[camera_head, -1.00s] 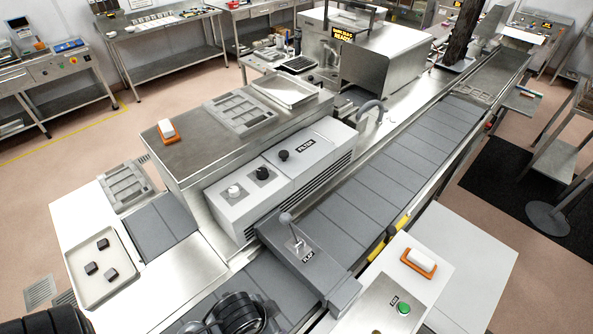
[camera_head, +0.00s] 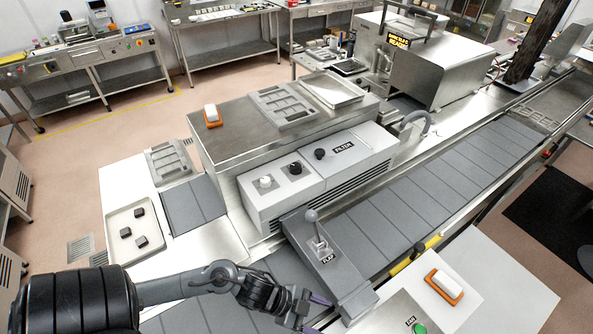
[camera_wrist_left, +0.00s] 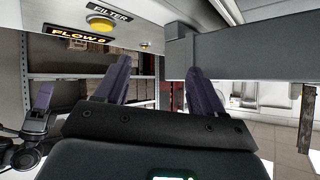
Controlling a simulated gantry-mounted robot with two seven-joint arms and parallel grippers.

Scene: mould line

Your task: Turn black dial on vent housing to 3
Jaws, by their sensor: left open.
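The vent housing (camera_head: 330,172) is a light grey box with slots along its front. On its top are a white knob (camera_head: 266,181), a black dial (camera_head: 295,168) on a dark square plate, and another black knob (camera_head: 320,154) beside a FILTER label. Dial markings are too small to read. My left gripper (camera_head: 313,313) is low at the front, well apart from the dials and close to the grey FLAP unit. In the left wrist view its fingers (camera_wrist_left: 160,85) are spread and empty. A purple finger, seemingly of my right gripper (camera_wrist_left: 42,95), shows at left there; its opening cannot be made out.
The FLAP lever (camera_head: 316,236) stands upright between gripper and housing. The conveyor (camera_head: 430,185) runs to the back right. A white-and-orange block (camera_head: 445,287) lies on the front right table. The wrist view shows a "FLOW 0" display (camera_wrist_left: 78,37) and a yellow button (camera_wrist_left: 100,23) by a FILTER label.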

